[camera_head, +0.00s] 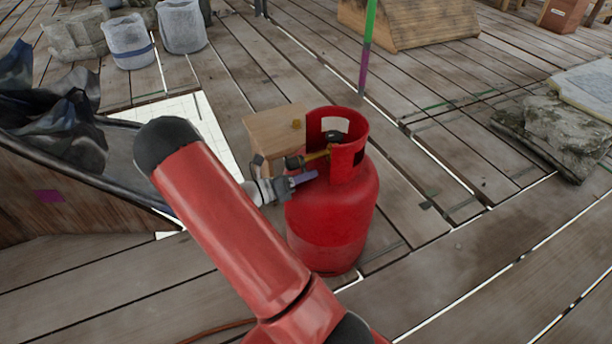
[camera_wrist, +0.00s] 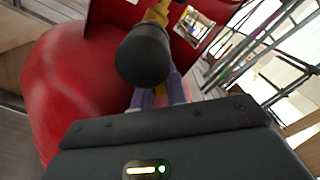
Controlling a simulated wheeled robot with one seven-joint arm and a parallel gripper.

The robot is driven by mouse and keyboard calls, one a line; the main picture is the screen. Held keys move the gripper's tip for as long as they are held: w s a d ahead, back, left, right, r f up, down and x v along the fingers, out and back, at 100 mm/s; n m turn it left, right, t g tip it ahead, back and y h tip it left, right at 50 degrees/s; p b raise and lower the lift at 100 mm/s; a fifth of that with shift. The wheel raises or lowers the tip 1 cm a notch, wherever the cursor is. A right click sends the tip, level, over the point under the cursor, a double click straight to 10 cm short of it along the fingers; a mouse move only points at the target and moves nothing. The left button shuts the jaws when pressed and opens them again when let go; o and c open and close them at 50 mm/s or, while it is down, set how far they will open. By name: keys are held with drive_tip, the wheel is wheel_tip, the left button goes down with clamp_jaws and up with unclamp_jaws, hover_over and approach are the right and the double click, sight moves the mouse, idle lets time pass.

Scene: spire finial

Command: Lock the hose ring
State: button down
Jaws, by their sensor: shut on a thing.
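A red gas cylinder (camera_head: 328,235) stands upright on the deck, with a brass valve (camera_head: 318,156) inside its open collar. A dark, rounded hose ring (camera_head: 294,162) sits at the valve's outer end. It also shows large in the wrist view (camera_wrist: 145,56), in front of the yellowish brass. My gripper (camera_head: 302,179) is at the cylinder's left side, at the ring, with purple fingers. In the wrist view the fingers (camera_wrist: 160,88) reach up behind the dark ring and are shut on it. The ring hides the fingertips, so the exact contact cannot be seen.
A wooden box (camera_head: 275,138) stands just behind the cylinder's left side. A dark-lined wooden container (camera_head: 50,205) is at the left. Stone slabs (camera_head: 560,135) lie at the right. A green and purple pole (camera_head: 367,45) stands behind. The deck right of the cylinder is clear.

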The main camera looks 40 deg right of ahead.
drive_tip(key=c, duration=1.4)
unclamp_jaws()
